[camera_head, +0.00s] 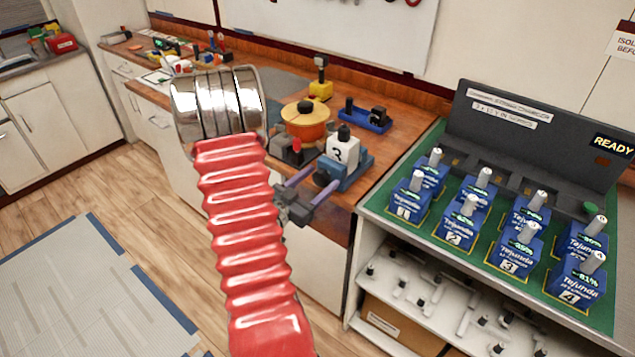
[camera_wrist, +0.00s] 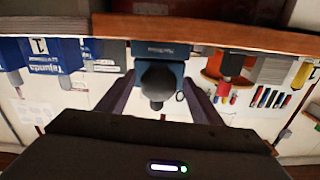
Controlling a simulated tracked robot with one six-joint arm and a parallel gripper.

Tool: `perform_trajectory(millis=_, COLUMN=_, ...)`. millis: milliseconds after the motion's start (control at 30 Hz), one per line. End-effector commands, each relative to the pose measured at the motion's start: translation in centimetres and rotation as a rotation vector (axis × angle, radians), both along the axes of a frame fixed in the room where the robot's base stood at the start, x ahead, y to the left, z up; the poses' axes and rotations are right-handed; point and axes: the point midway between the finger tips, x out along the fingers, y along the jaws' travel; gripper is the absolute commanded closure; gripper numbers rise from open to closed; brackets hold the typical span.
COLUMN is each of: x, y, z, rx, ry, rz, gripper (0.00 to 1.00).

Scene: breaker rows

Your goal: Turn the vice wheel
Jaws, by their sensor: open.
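A blue vice (camera_head: 357,170) sits at the front edge of the wooden workbench, with a white block bearing a dark mark (camera_head: 342,150) above it. In the wrist view the vice's blue body (camera_wrist: 172,68) shows behind a dark, lobed wheel (camera_wrist: 158,78). My gripper (camera_head: 326,175) is open at the bench's front edge, its two fingers pointing toward the vice. In the wrist view my gripper (camera_wrist: 162,88) has one finger on each side of the wheel, with gaps showing. I cannot tell how deep the wheel lies between the fingers.
An orange pot (camera_head: 306,124), a yellow-based tool (camera_head: 321,88) and a blue fixture (camera_head: 366,117) stand behind on the bench. To the right, a green-topped stand (camera_head: 470,255) carries several blue numbered units. Open floor (camera_head: 150,215) lies to the left.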

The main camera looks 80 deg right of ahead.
Motion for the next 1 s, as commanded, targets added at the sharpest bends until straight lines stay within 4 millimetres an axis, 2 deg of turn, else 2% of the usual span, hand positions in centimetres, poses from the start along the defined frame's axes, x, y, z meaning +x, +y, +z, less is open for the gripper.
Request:
perform_trajectory(millis=167, x=0.02, y=0.01, z=-0.01, rx=0.0, ry=0.0, rz=0.0, gripper=0.4)
perform_trajectory(millis=767, x=0.16, y=0.01, z=0.01, rx=0.0, ry=0.0, rz=0.003, gripper=0.81)
perform_trajectory(millis=1000, x=0.25, y=-0.03, z=0.03, rx=0.014, ry=0.033, rz=0.006, gripper=0.81)
